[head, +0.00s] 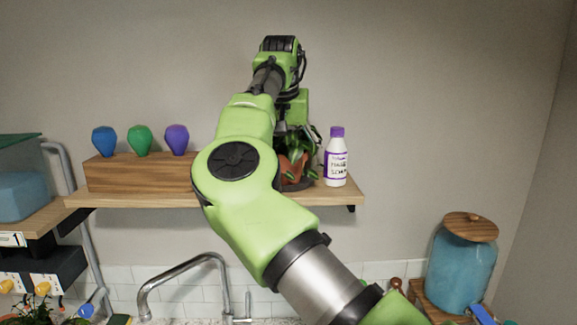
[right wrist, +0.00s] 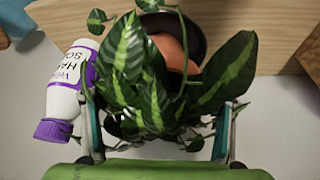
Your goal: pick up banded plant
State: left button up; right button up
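The banded plant (head: 292,160) stands on the wooden shelf, partly hidden behind my right arm in the head view. In the right wrist view the plant (right wrist: 140,85) has dark leaves with pale green bands, trailing stems and a terracotta pot (right wrist: 172,52) in a dark dish. My right gripper (right wrist: 160,106) is open, with one finger on each side of the leaves. Leaves fill the space between the fingers; I cannot tell whether the fingers touch them. My left gripper is in neither view.
A white bottle with a purple cap (head: 336,160) stands close beside the plant on the shelf (head: 345,193). A wooden block (head: 135,172) with blue, green and purple bulbs stands left. Below are a faucet (head: 180,270) and a blue jar (head: 462,262).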

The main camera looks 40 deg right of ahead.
jog(key=shift+r, duration=0.1)
jog(key=c, duration=1.1)
jog(key=shift+o, duration=0.2)
